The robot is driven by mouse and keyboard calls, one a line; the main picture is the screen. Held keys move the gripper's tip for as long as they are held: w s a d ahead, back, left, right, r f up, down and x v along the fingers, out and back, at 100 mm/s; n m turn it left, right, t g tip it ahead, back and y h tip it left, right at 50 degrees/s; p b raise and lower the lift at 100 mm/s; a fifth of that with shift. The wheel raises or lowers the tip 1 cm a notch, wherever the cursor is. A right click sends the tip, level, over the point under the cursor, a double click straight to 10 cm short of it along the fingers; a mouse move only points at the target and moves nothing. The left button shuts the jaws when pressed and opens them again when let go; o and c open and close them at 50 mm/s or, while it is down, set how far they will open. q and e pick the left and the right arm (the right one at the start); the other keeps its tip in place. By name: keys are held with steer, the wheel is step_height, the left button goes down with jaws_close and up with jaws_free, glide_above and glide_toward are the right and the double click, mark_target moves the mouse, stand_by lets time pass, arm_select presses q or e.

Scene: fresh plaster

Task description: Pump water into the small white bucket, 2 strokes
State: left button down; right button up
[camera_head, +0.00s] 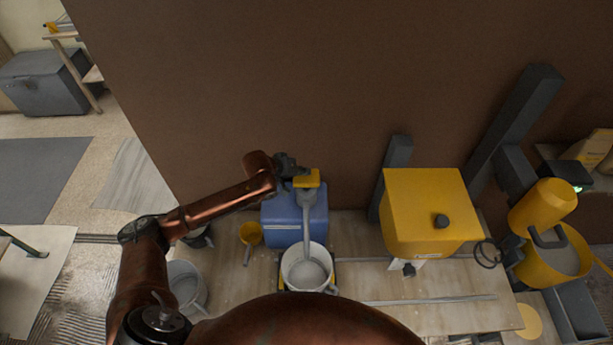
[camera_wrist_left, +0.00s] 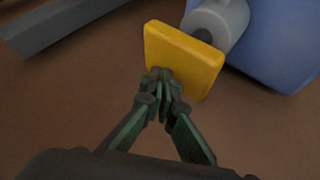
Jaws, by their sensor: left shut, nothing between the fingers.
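A blue water container (camera_head: 283,224) stands on the board against the brown wall, and part of it shows in the left wrist view (camera_wrist_left: 285,40). A grey pump with a spout (camera_head: 307,212) and a yellow top plate (camera_head: 307,178) sits on it. The small white bucket (camera_head: 291,274) stands in front, under the spout. My left gripper (camera_head: 300,171) is shut and empty. In the left wrist view its fingertips (camera_wrist_left: 163,78) are at the yellow plate (camera_wrist_left: 183,58), overlapping its edge; I cannot tell whether they touch. My right gripper is not in view.
A yellow scoop (camera_head: 250,234) lies left of the container, and a grey bucket (camera_head: 185,284) stands further left. A yellow box machine (camera_head: 428,208) stands right, with a long bar (camera_head: 430,300) before it. A yellow mixer (camera_head: 543,206) is at far right.

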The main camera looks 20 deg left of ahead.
mark_target(301, 180)
arm_select(q)
steer(key=shift+f, duration=0.55)
stand_by(0.4)
steer(key=shift+f+b, duration=0.35)
steer(key=shift+f, duration=0.5)
stand_by(0.5)
steer(key=shift+s+f+b, duration=0.1)
steer(key=shift+f+b, duration=0.2)
steer(key=shift+f, duration=0.8)
stand_by(0.8)
steer(key=shift+r, duration=0.1)
steer(key=shift+r+p, duration=2.8)
steer(key=shift+p, duration=0.15)
step_height(301, 180, up, 5)
steer(key=p, duration=0.5)
steer(key=shift+r, duration=0.1)
